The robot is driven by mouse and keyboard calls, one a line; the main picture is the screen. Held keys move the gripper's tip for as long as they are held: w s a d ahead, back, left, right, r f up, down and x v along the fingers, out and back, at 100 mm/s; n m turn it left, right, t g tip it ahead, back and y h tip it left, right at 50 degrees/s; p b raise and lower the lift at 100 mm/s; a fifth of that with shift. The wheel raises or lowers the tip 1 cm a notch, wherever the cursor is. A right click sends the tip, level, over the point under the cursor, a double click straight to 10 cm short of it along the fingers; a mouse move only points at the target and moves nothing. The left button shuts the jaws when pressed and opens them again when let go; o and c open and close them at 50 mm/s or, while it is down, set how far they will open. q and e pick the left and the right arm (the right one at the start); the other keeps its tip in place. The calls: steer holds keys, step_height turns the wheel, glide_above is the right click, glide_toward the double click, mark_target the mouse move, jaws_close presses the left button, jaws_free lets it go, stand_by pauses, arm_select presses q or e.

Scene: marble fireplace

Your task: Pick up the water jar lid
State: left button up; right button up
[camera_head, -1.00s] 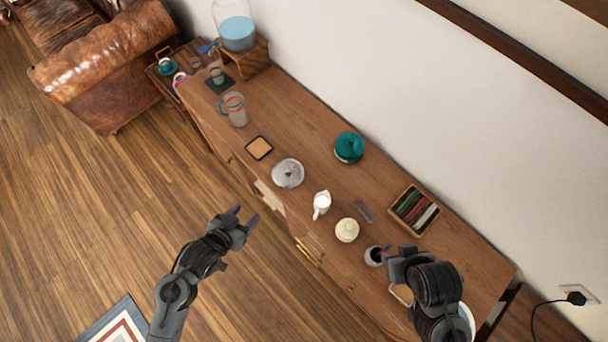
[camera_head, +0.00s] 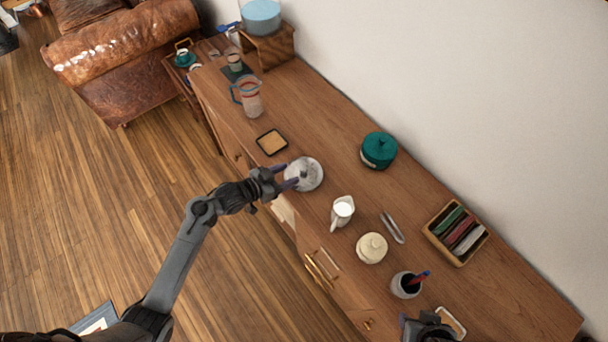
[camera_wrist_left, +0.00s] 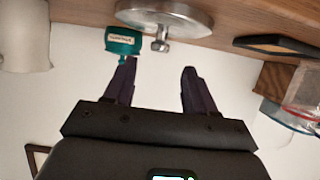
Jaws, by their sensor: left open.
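The water jar lid (camera_head: 304,174) is a round, silver-grey disc with a small knob, lying knob up on the wooden sideboard. It also shows at the top of the left wrist view, upside down (camera_wrist_left: 190,22), with the knob pointing toward my fingers. My left gripper (camera_head: 288,177) is open and empty at the lid's left edge; its fingers (camera_wrist_left: 160,72) stand either side of the knob's line in the wrist view, apparently short of it. The glass water jar (camera_head: 261,16) with blue water is on a wooden stand at the back. My right gripper (camera_head: 432,326) is partly cut off at the bottom.
Around the lid on the sideboard (camera_head: 330,115) are a square black-rimmed tray (camera_head: 271,142), a white creamer (camera_head: 342,212), a teal lidded pot (camera_head: 378,150) and a cream pot (camera_head: 371,248). A glass jug (camera_head: 249,97) stands farther back. The wall runs along the right.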

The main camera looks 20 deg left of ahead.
mark_target(303, 168)
arm_select(q)
steer(key=shift+b+x, duration=0.45)
steer(key=shift+x, duration=3.4)
steer(key=shift+s, duration=0.1)
steer(key=shift+c, duration=0.3)
jaws_close()
